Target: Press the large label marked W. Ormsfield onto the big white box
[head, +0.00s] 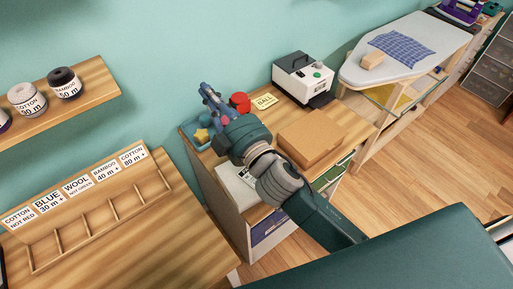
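My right gripper (212,101) is over the left end of the wooden desk (284,114), pointing away from me. Its fingers are small and seen from behind, so I cannot tell whether they are open or shut, or hold anything. My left gripper is not in view. I cannot make out a label marked W. Ormsfield. A white box-shaped device (297,65) with a dark front and a green button stands at the back of the desk. I cannot tell whether it is the big white box. A pale printed sheet (228,179) shows below my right arm, partly hidden.
A brown cardboard box (311,137) lies on the desk, right of my arm. A red object (240,102), a yellow note (264,101) and a blue tray (190,137) are near the gripper. An ironing board (420,65) stands right; a sorting rack (90,226) lies left.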

